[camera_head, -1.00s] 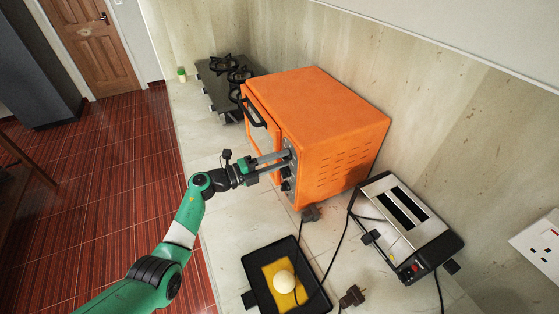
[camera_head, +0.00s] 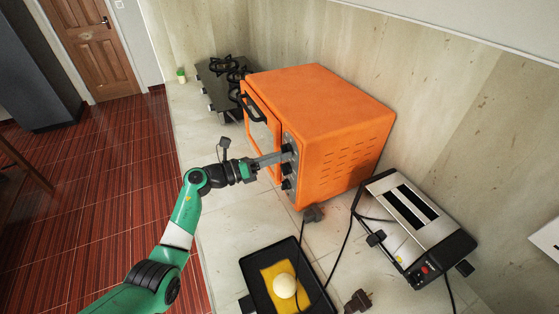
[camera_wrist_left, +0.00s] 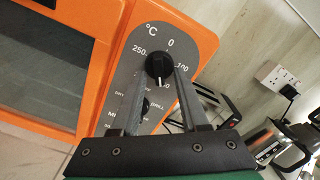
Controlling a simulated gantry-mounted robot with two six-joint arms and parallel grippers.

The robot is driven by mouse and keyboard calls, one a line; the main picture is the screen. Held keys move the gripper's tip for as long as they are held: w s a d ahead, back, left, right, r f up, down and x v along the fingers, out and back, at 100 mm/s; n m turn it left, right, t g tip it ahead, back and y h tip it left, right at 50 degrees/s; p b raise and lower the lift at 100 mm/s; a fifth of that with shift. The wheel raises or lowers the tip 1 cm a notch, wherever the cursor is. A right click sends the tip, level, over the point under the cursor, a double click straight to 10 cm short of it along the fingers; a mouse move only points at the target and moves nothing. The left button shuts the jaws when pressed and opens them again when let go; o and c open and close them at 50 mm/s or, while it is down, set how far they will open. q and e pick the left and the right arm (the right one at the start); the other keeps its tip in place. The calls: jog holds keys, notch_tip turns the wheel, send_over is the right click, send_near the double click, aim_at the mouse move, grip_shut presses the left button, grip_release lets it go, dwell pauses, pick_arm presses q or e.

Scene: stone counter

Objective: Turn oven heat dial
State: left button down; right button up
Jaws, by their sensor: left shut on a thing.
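The orange oven (camera_head: 325,115) stands on the counter with its control panel facing my left arm. In the left wrist view the heat dial (camera_wrist_left: 158,66) is a black round knob at the top of the grey panel, marked °C with 0, 100 and 250 around it. My left gripper (camera_head: 282,153) is shut on this dial, one finger on each side. It also shows in the left wrist view (camera_wrist_left: 159,78). A second black knob (camera_wrist_left: 141,107) sits below, partly hidden by the left finger. My right gripper is not in view.
A toaster (camera_head: 415,225) with a cable stands right of the oven. A black tray (camera_head: 252,277) holding a yellow item and a pale ball lies in front. A black hob (camera_head: 222,85) stands behind the oven. Loose plugs lie nearby.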

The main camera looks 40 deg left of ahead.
pick_arm(q)
jog(key=shift+w+a+m+b, duration=0.1)
jog(key=shift+a+m+b, duration=0.05)
jog(key=shift+m+b, duration=1.6)
jog(key=shift+a+m+b, duration=0.15)
jog(key=shift+m+b, duration=0.95)
jog(key=shift+m, duration=1.3)
jog(key=shift+w+a+m+b, duration=0.1)
jog(key=shift+a+m+b, duration=0.05)
jog(key=shift+m+b, duration=1.6)
jog(key=shift+m+p, duration=0.3)
jog(key=shift+m, duration=0.1)
jog(key=shift+c, duration=2.2)
grip_release()
